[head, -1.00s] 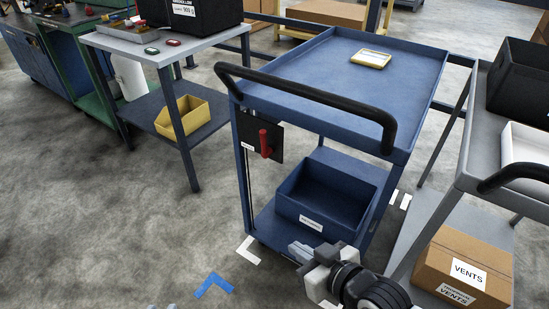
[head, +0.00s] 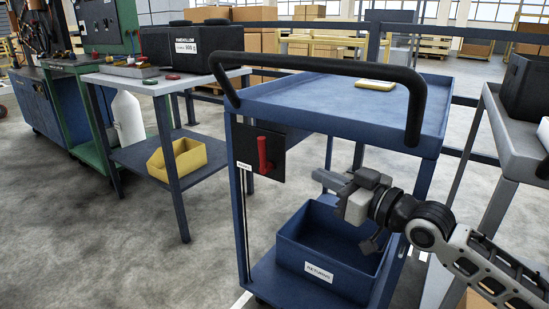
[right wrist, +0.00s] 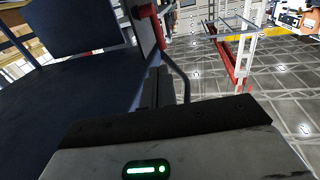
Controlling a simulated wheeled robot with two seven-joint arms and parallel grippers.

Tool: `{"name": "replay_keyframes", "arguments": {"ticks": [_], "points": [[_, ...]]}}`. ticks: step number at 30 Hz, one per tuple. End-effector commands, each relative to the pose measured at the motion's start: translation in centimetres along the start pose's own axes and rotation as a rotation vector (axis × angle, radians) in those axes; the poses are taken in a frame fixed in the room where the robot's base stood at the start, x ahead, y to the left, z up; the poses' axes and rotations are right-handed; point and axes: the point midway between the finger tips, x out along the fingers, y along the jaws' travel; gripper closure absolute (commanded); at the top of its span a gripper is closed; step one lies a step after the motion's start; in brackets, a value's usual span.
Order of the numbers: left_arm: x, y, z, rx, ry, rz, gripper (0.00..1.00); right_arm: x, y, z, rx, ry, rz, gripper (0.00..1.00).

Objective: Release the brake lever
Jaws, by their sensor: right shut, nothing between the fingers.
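The red brake lever (head: 264,154) hangs down on a black plate (head: 247,150) at the left front post of the blue trolley (head: 300,95). My right gripper (head: 324,178) is shut and empty. In the head view it is to the right of the lever and slightly lower, above the lower bin, with a visible gap from the lever. In the right wrist view a red piece (right wrist: 146,11), which looks like the lever, shows at the top beside a dark plate. My left gripper is out of view.
A blue bin labelled RETURNS (head: 318,272) stands on the trolley's lower shelf. The trolley's black handle (head: 330,66) arches over the front. A bench with a yellow bin (head: 178,159) stands to the left, and a grey cart (head: 512,140) to the right. The floor left of the trolley is clear.

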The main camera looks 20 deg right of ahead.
Motion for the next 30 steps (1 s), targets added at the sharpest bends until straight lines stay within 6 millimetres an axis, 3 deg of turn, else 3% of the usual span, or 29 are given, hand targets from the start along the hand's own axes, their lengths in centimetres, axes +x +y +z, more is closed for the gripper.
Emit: {"name": "replay_keyframes", "arguments": {"ticks": [8,21,30], "points": [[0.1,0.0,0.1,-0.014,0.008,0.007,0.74,2.2,0.0,0.0,0.002,0.005,0.001,1.00],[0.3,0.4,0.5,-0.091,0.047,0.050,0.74,11.0,0.0,0.2,0.001,0.003,0.000,1.00],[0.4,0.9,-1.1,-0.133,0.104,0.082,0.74,13.8,0.0,0.2,0.001,-0.001,0.000,1.00]]}}
